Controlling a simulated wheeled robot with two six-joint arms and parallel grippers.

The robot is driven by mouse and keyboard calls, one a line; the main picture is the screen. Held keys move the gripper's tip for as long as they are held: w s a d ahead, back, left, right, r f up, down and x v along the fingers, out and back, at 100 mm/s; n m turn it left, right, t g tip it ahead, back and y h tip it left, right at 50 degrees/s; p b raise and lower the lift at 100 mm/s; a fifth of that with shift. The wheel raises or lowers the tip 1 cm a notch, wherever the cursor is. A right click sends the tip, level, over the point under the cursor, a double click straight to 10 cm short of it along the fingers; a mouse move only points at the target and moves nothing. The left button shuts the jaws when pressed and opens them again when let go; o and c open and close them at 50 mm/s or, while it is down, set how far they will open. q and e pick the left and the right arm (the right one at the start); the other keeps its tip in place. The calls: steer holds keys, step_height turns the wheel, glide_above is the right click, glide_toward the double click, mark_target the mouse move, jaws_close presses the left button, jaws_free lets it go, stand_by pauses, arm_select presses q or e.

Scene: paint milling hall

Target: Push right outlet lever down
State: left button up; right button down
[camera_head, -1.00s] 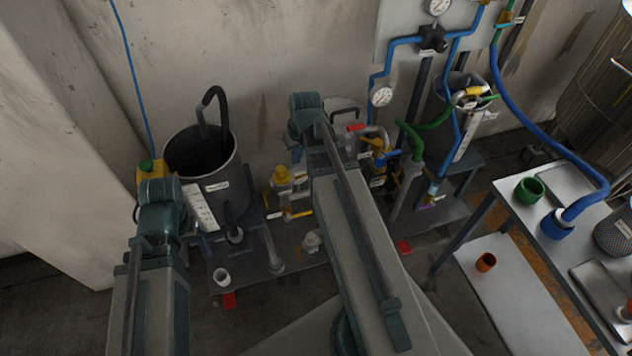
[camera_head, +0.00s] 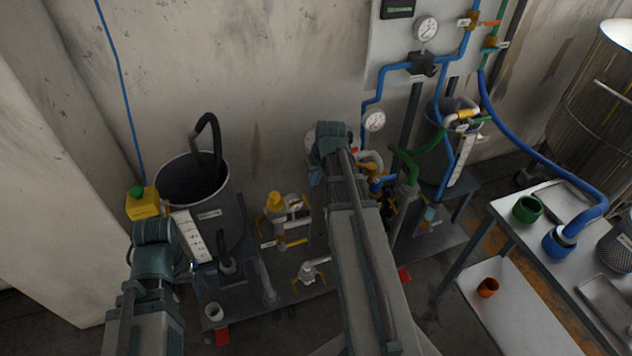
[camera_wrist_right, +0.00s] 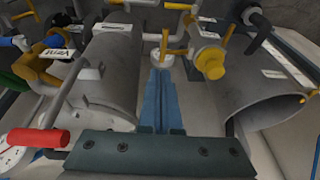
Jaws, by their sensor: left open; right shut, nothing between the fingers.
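In the head view my right gripper (camera_head: 316,178) reaches over the pipework left of the lower gauge, its fingers largely hidden behind my wrist. In the right wrist view its two blue fingers (camera_wrist_right: 160,90) are together and empty, pointing at a small pale fitting with a yellow lever (camera_wrist_right: 166,44). A yellow valve knob (camera_wrist_right: 208,62) is just right of the fingertips. A red-handled lever (camera_wrist_right: 40,138) on a grey rod is at lower left, apart from the fingers. I cannot tell which is the right outlet lever. My left gripper (camera_head: 196,262) is by the black bucket, mostly hidden.
Grey cylinders (camera_wrist_right: 112,70) flank the right fingers. The black bucket (camera_head: 215,215), a yellow box with a green button (camera_head: 142,204) and a yellow-topped valve (camera_head: 275,202) stand left. A metal table (camera_head: 600,262) with cups and a blue hose is right.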

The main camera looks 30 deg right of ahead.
mark_target(307, 202)
steer(key=b+x, duration=0.6)
steer(key=x, duration=0.1)
steer(key=s+b+x, duration=0.1)
steer(key=b+x, duration=0.2)
steer(key=shift+w+a+f, duration=0.15)
steer(key=shift+a+f, duration=0.2)
steer(key=shift+a, duration=0.05)
